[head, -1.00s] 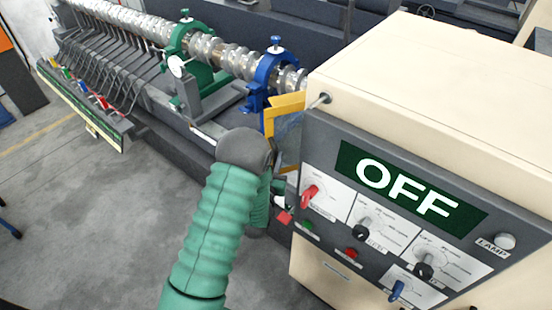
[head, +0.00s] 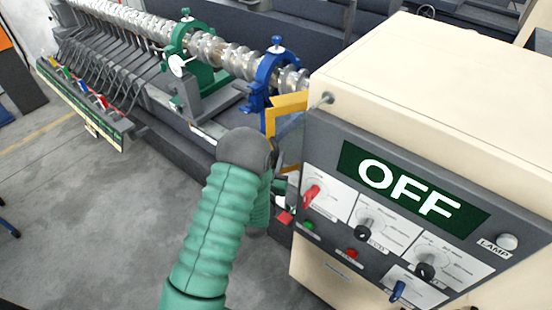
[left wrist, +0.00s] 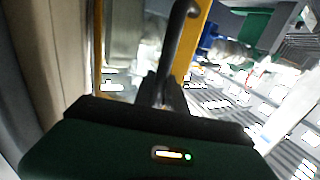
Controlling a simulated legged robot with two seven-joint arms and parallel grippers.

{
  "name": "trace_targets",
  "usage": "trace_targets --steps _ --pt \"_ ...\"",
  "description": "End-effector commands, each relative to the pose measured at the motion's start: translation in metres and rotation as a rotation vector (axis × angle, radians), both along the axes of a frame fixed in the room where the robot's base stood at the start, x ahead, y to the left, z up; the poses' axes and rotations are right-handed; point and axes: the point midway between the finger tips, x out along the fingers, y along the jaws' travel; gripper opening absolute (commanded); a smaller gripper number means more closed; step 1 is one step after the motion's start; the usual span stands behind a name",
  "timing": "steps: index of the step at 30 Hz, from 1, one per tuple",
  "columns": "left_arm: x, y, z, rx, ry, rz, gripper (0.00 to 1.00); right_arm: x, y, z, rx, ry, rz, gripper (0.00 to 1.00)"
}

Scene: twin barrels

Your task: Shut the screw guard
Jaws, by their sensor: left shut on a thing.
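The screw guard shows as a yellow frame (head: 287,105) beside the cream machine housing, near the end of the long metal screw (head: 235,58). In the left wrist view a yellow upright (left wrist: 192,42) of the guard and a dark curved handle (left wrist: 176,40) are close in front of me. My left gripper (left wrist: 165,92) is shut on this dark handle, with its fingers around the lower part. In the head view my green left arm and dark wrist hide the gripper and part of the guard. My right gripper is not in view.
The cream housing (head: 430,75) with its control panel and an OFF display (head: 410,190) stands close on the right. Blue (head: 272,72) and green (head: 186,50) clamps support the screw. A rail with coloured levers (head: 95,100) runs at left. The grey floor (head: 80,215) is clear.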

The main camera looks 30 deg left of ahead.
Motion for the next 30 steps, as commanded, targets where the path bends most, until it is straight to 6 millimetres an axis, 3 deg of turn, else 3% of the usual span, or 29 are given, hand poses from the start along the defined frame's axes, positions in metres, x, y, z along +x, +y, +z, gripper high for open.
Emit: trace_targets --steps 14,20,30 --pt "0.004 0.002 -0.004 -0.005 0.004 -0.033 0.00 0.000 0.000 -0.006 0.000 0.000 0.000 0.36" --pt "0.013 0.023 -0.007 -0.002 0.002 -0.112 0.00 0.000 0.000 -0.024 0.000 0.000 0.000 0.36" --pt "0.050 0.084 -0.010 0.006 0.000 -0.380 0.00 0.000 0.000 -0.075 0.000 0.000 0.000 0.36"
